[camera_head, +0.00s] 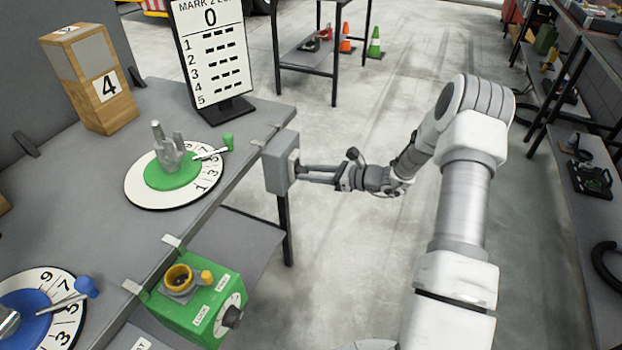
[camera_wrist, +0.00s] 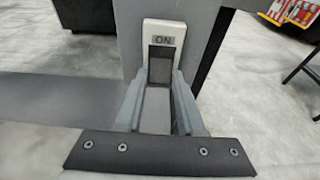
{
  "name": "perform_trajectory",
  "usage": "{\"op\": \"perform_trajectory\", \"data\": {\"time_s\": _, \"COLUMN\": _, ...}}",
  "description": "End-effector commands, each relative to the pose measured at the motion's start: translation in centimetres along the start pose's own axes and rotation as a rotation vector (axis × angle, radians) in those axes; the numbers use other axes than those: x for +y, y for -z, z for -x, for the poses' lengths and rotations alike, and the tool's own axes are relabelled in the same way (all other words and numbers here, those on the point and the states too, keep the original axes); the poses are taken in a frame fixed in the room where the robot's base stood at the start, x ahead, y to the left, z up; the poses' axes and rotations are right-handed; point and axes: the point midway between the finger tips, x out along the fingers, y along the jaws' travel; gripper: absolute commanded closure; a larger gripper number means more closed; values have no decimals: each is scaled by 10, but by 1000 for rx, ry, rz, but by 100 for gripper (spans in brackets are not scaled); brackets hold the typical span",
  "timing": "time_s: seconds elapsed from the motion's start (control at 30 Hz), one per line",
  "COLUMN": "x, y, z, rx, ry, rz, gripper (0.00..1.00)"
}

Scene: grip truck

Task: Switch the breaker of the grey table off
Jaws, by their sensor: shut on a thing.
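The breaker is a grey box (camera_head: 277,165) fixed at the right end of the grey table (camera_head: 75,180). Its pale front plate (camera_wrist: 165,32) carries the word ON above a dark slot in the wrist view. My gripper (camera_head: 303,171) reaches the front of the box from the right in the head view. In the wrist view, my gripper (camera_wrist: 158,92) has one finger on each side of a grey switch lever (camera_wrist: 155,108) and is shut on it. The fingers hide part of the lever and the lower plate.
On the table are a green dial (camera_head: 173,178), a blue dial (camera_head: 40,308), a wooden block marked 4 (camera_head: 103,85) and a score board (camera_head: 214,60). A green box (camera_head: 200,298) hangs at the table's front edge.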

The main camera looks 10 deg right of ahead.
Motion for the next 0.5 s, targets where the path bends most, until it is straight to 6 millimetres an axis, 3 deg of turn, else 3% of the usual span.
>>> {"op": "perform_trajectory", "data": {"time_s": 0.5, "x": 0, "y": 3, "z": -1, "rx": -59, "ry": 1, "rz": 0, "gripper": 100}}
